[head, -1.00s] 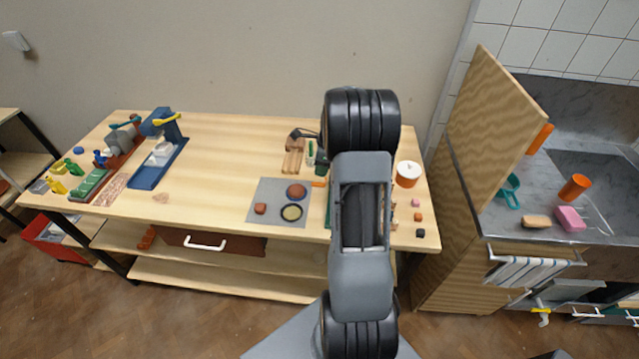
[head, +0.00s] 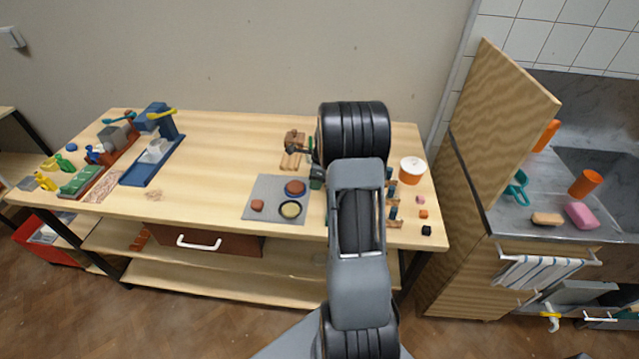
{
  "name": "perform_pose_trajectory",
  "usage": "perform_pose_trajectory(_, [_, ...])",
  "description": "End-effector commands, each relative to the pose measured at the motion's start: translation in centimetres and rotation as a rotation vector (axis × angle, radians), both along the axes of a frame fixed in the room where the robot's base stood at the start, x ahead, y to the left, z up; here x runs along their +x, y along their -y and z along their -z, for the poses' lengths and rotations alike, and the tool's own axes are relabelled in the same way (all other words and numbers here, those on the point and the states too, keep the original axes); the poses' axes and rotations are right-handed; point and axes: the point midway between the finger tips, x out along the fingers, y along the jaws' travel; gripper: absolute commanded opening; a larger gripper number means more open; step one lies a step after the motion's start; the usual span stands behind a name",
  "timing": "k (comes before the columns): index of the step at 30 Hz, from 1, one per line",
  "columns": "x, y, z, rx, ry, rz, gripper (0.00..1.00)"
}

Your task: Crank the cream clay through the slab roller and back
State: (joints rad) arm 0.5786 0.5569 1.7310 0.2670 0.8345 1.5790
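A cream disc (head: 291,210), possibly the cream clay, lies in a dark ring on the grey mat (head: 262,191). I cannot identify the slab roller for sure. Blue and wooden parts (head: 392,214) show just right of my arm, which hides most of whatever they belong to. At the far left stand a blue device with a yellow handle (head: 163,114) and a red-brown device with a grey block (head: 115,140). A dark part that appears to be my gripper (head: 297,150) shows left of my wrist, over or beside a wooden item (head: 291,160). Its fingers are not clear.
A reddish disc (head: 295,188) and a brown lump (head: 257,205) share the mat. A white-and-orange tub (head: 412,170) and small blocks (head: 423,214) are at the table's right end. An upright wooden panel (head: 500,125) borders it. The table's middle-left (head: 225,150) is clear.

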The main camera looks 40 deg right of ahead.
Motion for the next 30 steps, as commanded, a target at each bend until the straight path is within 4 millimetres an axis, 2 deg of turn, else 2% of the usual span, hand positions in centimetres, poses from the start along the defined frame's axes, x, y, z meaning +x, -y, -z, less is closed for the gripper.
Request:
perform_pose_trajectory(14, [0.1, 0.1, -0.1, 0.000, 0.000, -0.001, 0.34])
perform_pose_trajectory(30, [1.9, 1.9, -2.0, -0.002, 0.001, -0.001, 0.34])
